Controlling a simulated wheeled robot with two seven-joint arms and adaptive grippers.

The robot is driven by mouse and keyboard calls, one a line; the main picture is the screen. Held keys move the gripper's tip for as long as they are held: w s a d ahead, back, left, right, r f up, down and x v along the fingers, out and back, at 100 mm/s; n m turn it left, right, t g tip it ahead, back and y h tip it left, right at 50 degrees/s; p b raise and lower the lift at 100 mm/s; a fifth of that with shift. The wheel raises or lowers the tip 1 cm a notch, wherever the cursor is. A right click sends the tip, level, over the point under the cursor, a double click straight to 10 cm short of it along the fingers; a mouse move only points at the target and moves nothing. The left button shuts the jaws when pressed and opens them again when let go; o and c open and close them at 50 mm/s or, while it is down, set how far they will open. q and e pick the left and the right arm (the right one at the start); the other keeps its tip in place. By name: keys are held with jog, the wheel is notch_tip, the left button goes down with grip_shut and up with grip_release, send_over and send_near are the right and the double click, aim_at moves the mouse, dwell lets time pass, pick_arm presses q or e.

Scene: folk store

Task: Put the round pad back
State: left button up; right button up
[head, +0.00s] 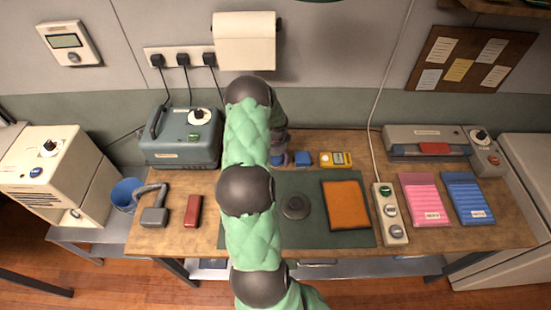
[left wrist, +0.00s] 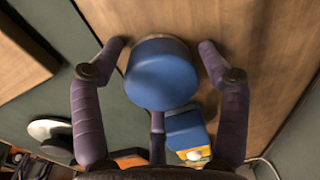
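A round blue pad (left wrist: 162,75) stands on the wooden bench top between the fingers of my left gripper (left wrist: 161,46). The fingers are spread on both sides of it; narrow gaps seem to show, but contact is hard to judge. In the head view, my left gripper (head: 284,155) is low at the back of the bench, partly hidden by my green-sleeved arm. Only a bit of the round pad (head: 277,161) shows there. A square blue block (left wrist: 186,129) sits close by; it also shows in the head view (head: 302,159). My right gripper is not in view.
A yellow meter (head: 336,159) lies right of the block. On the green mat (head: 312,237) are a dark round disc (head: 295,206) and an orange pad (head: 346,205). A grey-blue machine (head: 180,140) and a red block (head: 193,211) stand left; a power strip (head: 390,212) lies right.

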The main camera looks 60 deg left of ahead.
aim_at(276, 158)
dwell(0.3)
pick_arm(q)
jog(key=shift+r, duration=0.25)
notch_tip(276, 158, up, 12)
jog(key=p, duration=0.2)
jog(key=shift+d, duration=0.35)
jog(key=shift+s, duration=0.1)
